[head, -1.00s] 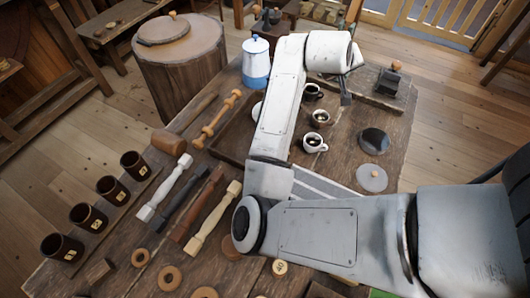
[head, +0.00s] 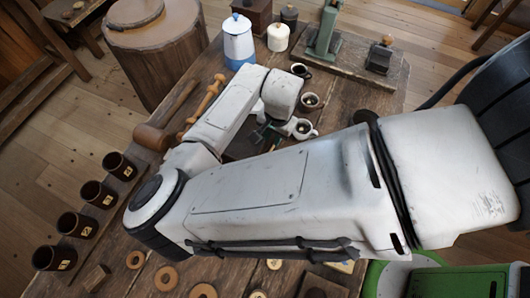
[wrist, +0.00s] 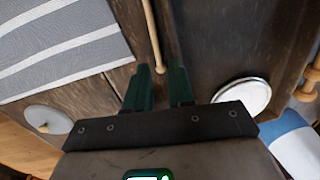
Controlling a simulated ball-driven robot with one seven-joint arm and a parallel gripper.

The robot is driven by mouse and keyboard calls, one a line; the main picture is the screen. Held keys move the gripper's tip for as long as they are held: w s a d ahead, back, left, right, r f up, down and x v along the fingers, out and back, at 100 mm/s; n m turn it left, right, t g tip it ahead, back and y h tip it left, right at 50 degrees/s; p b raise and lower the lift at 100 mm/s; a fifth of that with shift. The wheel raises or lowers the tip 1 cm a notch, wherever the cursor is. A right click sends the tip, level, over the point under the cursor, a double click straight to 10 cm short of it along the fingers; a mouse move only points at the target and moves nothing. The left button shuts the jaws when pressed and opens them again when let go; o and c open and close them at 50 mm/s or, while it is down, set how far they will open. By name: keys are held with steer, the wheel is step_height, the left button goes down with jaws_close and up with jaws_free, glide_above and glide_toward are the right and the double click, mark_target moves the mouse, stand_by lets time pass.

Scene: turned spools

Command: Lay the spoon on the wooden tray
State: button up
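The spoon (wrist: 153,35) shows as a thin pale wooden handle in the wrist view. It runs down from the top edge, and its end lies between my fingertips; its bowl is out of frame. My gripper (wrist: 160,72) is open, with one green finger on each side of the handle end and a gap to both. In the head view my gripper (head: 268,135) is low over the table, partly behind my arm. The dark wooden tray (wrist: 225,45) lies right of the spoon in the wrist view. In the head view my arm hides the spoon and most of the tray.
A white round dish (wrist: 243,95) is right of my fingers. A grey striped cloth (wrist: 60,50) lies left of the spoon, near a knobbed disc (wrist: 45,120). Cups (head: 304,128) stand beside my gripper in the head view; a blue-white pot (head: 239,42) is behind.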

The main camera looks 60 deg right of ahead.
mark_target(272, 149)
step_height(272, 149, down, 5)
steer(key=shift+f+p, duration=0.15)
steer(key=shift+p, duration=0.35)
steer(key=shift+a+f, duration=0.1)
steer(key=shift+f, duration=0.15)
